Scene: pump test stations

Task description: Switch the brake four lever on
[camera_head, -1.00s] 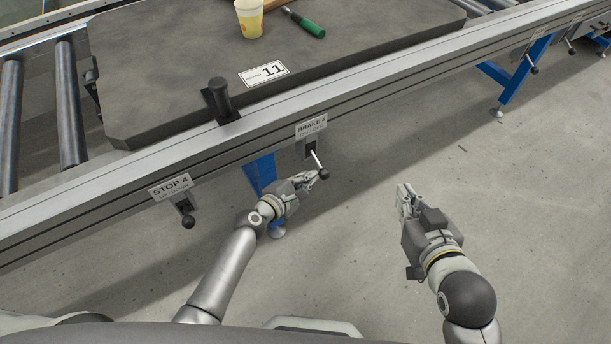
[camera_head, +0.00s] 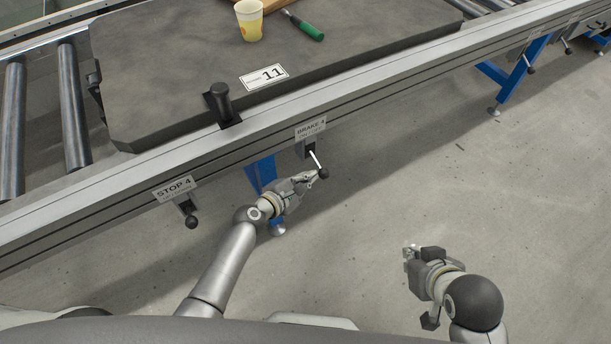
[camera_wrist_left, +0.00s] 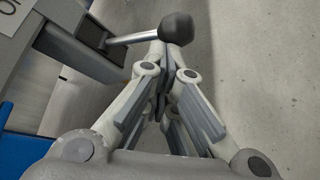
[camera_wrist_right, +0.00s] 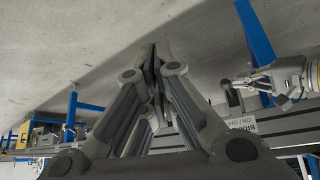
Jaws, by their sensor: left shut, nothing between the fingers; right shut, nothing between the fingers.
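The brake 4 lever (camera_head: 316,160) hangs from the conveyor rail under its label "BRAKE 4" (camera_head: 311,129). Its thin rod slants down to the right and ends in a dark ball knob. My left gripper (camera_head: 314,177) is shut and empty, with its fingertips right at the knob. In the left wrist view the rod and black knob (camera_wrist_left: 176,28) lie just beyond the closed fingertips; whether they touch I cannot tell. My right gripper (camera_head: 407,252) is shut and empty, low over the floor, well right of the lever.
The stop 4 lever (camera_head: 191,221) hangs further left on the same rail (camera_head: 400,84). A dark board (camera_head: 170,60) on the rollers carries a yellow cup (camera_head: 249,22) and a green-handled tool (camera_head: 310,30). A blue leg (camera_head: 262,172) stands behind my left gripper.

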